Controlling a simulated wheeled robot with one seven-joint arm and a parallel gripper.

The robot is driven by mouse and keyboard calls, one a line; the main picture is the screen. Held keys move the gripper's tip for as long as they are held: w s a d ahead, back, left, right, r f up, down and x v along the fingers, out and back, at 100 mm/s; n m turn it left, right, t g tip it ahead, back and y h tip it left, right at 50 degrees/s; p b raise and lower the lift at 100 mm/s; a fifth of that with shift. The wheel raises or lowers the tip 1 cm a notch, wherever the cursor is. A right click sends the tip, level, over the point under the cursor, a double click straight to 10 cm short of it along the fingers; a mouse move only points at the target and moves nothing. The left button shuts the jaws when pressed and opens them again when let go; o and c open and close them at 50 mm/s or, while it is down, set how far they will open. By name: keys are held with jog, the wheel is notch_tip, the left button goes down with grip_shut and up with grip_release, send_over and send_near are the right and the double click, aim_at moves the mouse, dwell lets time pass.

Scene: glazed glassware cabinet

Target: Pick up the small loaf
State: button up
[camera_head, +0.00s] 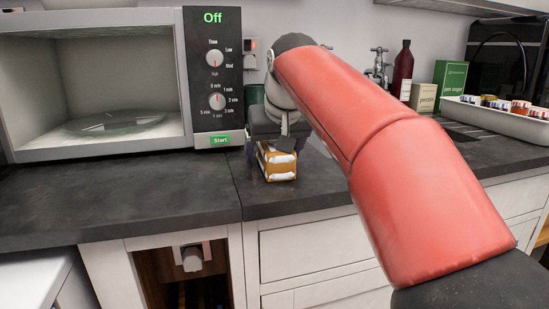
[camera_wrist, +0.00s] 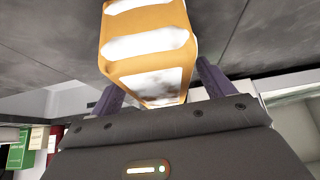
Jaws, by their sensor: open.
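The small loaf (camera_head: 279,164) is a brown-orange block with white stripes, standing on the dark counter right of the microwave in the head view. In the wrist view the loaf (camera_wrist: 145,42) is large, between my two purple fingers. My gripper (camera_head: 277,145) is just above the loaf with its jaws open, one finger on each side. A gap shows on the left in the wrist view; on the right I cannot tell whether the finger touches. The fingertips are partly hidden behind the loaf, and my gripper body covers its top in the head view.
An open microwave (camera_head: 214,76) stands close on the left. A wall socket (camera_head: 250,55) is behind my gripper. A dark bottle (camera_head: 402,70), a green box (camera_head: 449,86) and a white tray (camera_head: 490,112) are at the back right. The counter front is clear.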

jog(key=shift+w+f, duration=0.2)
jog(key=shift+f, duration=0.1)
jog(key=shift+c, duration=0.4)
jog(key=c, duration=1.2)
jog(key=shift+r, duration=0.1)
jog(key=shift+c, duration=0.2)
